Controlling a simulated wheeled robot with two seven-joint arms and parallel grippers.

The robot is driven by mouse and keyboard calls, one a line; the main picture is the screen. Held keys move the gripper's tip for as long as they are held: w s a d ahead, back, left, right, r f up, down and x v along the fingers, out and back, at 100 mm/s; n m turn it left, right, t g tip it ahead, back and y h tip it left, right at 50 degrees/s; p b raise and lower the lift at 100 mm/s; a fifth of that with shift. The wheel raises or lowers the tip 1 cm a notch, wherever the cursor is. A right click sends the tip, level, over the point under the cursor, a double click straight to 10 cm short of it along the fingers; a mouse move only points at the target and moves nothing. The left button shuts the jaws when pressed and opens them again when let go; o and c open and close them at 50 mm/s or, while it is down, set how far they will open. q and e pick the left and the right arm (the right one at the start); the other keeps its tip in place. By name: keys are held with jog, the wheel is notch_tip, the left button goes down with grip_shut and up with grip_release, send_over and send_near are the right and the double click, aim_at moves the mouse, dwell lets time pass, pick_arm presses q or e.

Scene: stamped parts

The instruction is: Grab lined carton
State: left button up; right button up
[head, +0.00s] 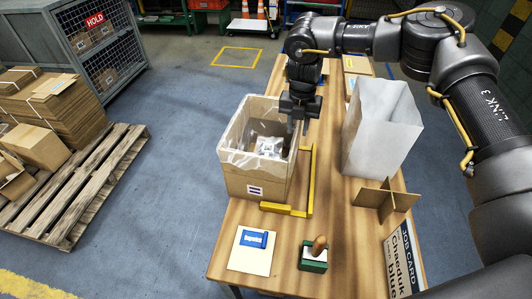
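The lined carton (256,186) is an open cardboard box with a clear plastic liner folded over its rim. It stands on the wooden table, inside the yellow corner bracket (311,185). A bagged white item and a dark item show inside it. My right gripper (297,127) points down at the carton's right rim, towards its far corner. Its fingers are small here and overlap the rim and liner, so I cannot tell whether they touch or grip the wall. My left gripper is not in view.
A tall pale grey open bag or bin (378,130) stands right of the carton. A cardboard divider (385,198), a job card (404,262), a green-based stamp (314,256) and a blue-labelled pad (252,249) lie nearer. A pallet of cardboard (62,200) stands on the floor left.

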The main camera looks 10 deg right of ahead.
jog(key=f+p, duration=0.1)
jog(key=f, duration=0.1)
jog(key=f+p, duration=0.1)
jog(key=f, duration=0.2)
jog(key=shift+s+f, duration=0.2)
jog(key=shift+f, duration=0.05)
jog(key=c, duration=0.6)
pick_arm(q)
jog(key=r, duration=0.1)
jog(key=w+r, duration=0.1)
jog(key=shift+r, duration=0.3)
pick_arm(e)
grip_shut()
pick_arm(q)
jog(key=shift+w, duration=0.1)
pick_arm(e)
jog(key=shift+w+r, duration=0.1)
